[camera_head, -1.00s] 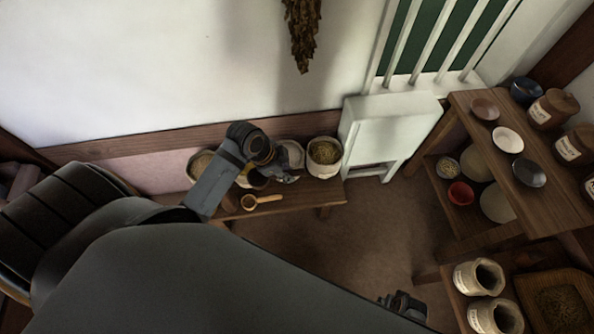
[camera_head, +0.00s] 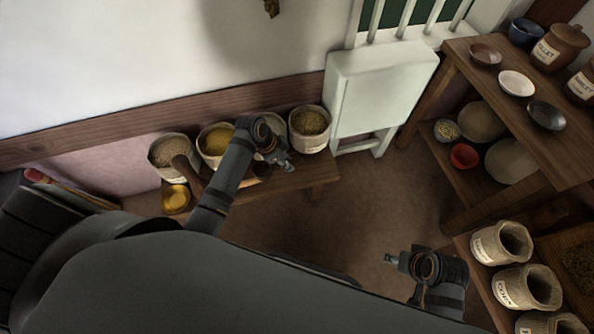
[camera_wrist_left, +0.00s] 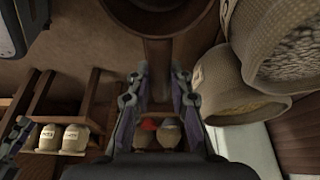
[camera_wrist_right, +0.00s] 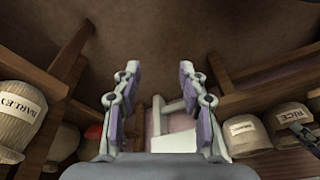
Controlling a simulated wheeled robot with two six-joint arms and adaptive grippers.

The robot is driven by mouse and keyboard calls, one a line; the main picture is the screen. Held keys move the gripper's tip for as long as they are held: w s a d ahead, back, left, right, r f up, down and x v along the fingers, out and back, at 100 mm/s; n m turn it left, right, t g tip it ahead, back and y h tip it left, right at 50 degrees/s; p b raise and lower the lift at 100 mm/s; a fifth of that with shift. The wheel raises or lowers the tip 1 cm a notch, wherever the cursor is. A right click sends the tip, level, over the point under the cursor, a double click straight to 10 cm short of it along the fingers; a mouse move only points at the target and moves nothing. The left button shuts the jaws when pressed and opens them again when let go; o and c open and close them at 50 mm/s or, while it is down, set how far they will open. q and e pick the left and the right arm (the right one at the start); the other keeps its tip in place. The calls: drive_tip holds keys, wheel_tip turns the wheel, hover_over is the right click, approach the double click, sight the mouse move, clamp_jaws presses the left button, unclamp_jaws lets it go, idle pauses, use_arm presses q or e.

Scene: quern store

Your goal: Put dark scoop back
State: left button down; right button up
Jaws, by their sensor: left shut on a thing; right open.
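The dark scoop (camera_wrist_left: 158,55) is dark brown, with its handle between the fingers of my left gripper (camera_wrist_left: 158,88) in the left wrist view. Its round bowl is cut off by that view's top edge. In the head view my left gripper (camera_head: 286,164) is shut on it above the low bench (camera_head: 300,180), in front of the grain sacks. A small dark round shape shows beside the fingers there; I cannot tell if it is the bowl. My right gripper (camera_head: 392,259) is open and empty over the floor, with its fingers apart in the right wrist view (camera_wrist_right: 158,82).
Several grain sacks (camera_head: 310,128) line the bench against the wall. A yellow round thing (camera_head: 175,197) is at its left end. A white cabinet (camera_head: 380,90) stands to the right. A shelf table (camera_head: 480,65) holds dishes and jars, and labelled sacks (camera_head: 500,243) stand below it. Floor between is clear.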

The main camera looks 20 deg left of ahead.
use_arm(q)
drive_tip(key=w+d+f, duration=0.1)
drive_tip(key=w+f+b, duration=0.1)
drive_tip(key=f, duration=0.1)
drive_tip(key=d+f+b, duration=0.1)
drive_tip(key=shift+w+d+f, duration=0.3)
drive_tip(key=shift+w+f, duration=0.1)
drive_tip(key=shift+w+d+f, duration=0.25)
drive_tip(key=shift+f, duration=0.15)
drive_tip(key=shift+b+x, duration=1.05)
use_arm(e)
wheel_tip(320, 180, down, 5)
drive_tip(key=a+t, duration=0.2)
drive_tip(key=t, duration=0.1)
use_arm(q)
drive_tip(key=shift+a+f, duration=0.2)
drive_tip(key=shift+f, duration=0.45)
use_arm(e)
drive_tip(key=w+d+r+t, duration=0.1)
drive_tip(key=w+r+t, duration=0.3)
drive_tip(key=w, duration=0.4)
drive_tip(key=shift+w+r+y, duration=0.3)
drive_tip(key=shift+r, duration=0.3)
use_arm(q)
drive_tip(key=c, duration=1.2)
unclamp_jaws()
